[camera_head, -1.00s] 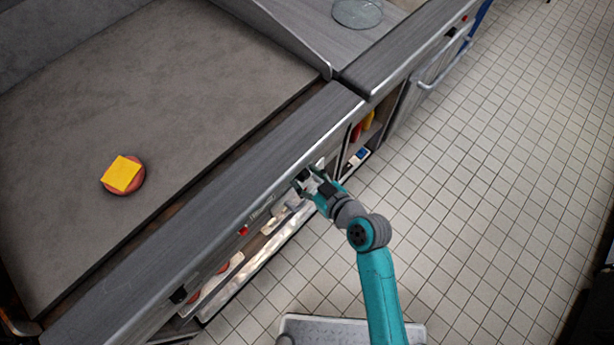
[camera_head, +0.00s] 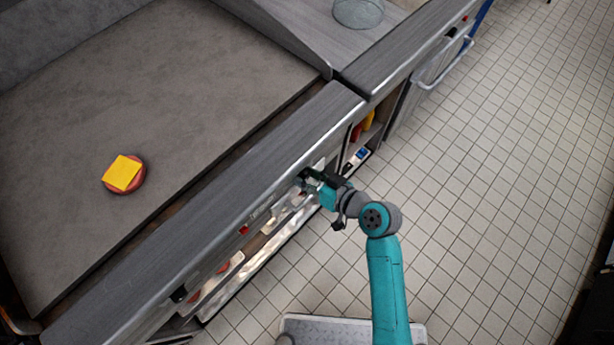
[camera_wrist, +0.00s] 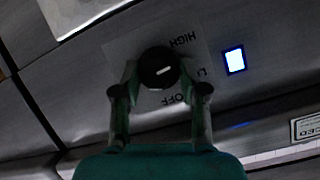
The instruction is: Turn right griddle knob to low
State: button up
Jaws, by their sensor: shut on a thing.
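The right griddle knob (camera_wrist: 157,66) is round and black with a short white mark, seen in the wrist view. The mark lies nearly level across the picture. Around it are the labels HIGH above right, OFF below right, and one starting with L at the right, partly hidden by a finger. My gripper (camera_wrist: 158,76) has one finger on each side of the knob and is shut on it. In the head view my gripper (camera_head: 309,179) is at the griddle's front panel and hides the knob.
A lit blue-white display (camera_wrist: 234,60) is right of the knob. The griddle top (camera_head: 190,90) holds a patty with yellow cheese (camera_head: 123,173). Shelves with items are under the counter. The tiled floor (camera_head: 510,170) at right is clear.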

jog(key=m, duration=0.1)
jog(key=m+g+y, duration=0.1)
jog(key=m, duration=0.1)
jog(key=shift+w+d+f, duration=0.1)
jog(key=shift+w+d, duration=0.25)
jog(key=shift+f+m+g+y, duration=0.1)
jog(key=shift+m+g+y, duration=0.5)
jog(key=shift+m, duration=0.1)
jog(key=shift+c, duration=0.2)
jog(key=shift+m, duration=0.3)
jog(key=shift+s+a+f+y, duration=0.1)
jog(key=shift+y, duration=0.2)
jog(key=o, duration=1.1)
jog(key=shift+a, duration=0.1)
jog(key=v, duration=1.2)
